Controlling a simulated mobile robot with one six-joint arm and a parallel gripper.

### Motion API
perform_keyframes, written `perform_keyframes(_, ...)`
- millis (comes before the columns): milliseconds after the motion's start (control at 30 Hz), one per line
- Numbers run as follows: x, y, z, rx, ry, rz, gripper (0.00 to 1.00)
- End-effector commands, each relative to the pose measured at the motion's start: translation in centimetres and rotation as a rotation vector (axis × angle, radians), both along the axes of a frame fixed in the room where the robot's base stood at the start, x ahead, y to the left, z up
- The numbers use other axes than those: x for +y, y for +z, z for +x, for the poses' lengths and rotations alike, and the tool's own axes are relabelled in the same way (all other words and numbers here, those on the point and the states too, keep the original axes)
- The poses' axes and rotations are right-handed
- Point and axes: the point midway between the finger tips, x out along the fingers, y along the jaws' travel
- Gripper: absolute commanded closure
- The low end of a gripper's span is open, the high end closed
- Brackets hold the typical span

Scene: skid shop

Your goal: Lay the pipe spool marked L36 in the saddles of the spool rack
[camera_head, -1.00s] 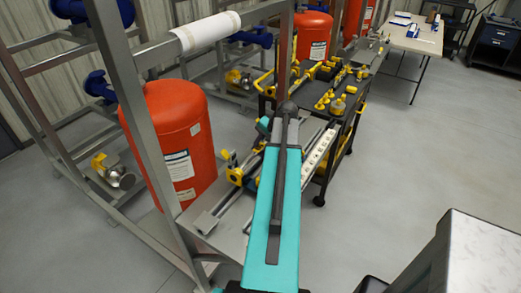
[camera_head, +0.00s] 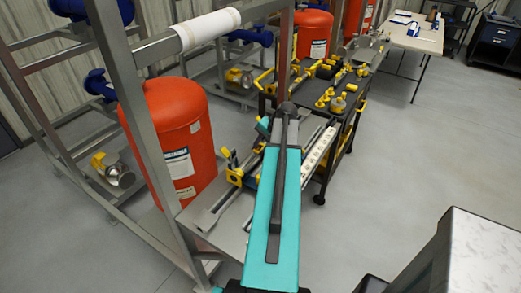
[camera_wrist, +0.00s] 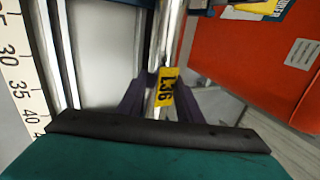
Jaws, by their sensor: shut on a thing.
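In the wrist view, the silver pipe spool (camera_wrist: 173,45) runs away from me and carries a yellow tag marked L36 (camera_wrist: 166,87). My gripper (camera_wrist: 160,95) has its dark fingers on both sides of the spool at the tag, shut on it. In the head view, my teal arm reaches over a low metal bench and hides the gripper and most of the spool. Yellow fittings (camera_head: 233,176) and metal bars show on the bench just left of the arm. I cannot tell which of these are the spool rack's saddles.
An orange tank (camera_head: 172,130) stands left of the bench behind a grey steel frame (camera_head: 143,110). A dark cart (camera_head: 345,125) with yellow fittings stands behind. Open floor (camera_head: 400,165) lies to the right.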

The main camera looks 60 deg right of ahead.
Motion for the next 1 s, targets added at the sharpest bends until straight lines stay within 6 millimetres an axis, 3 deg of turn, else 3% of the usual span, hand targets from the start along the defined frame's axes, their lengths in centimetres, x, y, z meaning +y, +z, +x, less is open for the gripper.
perform_keyframes(1000, -0.07, -0.52, 0.03, -0.002, 0.000, -0.001, 1.00)
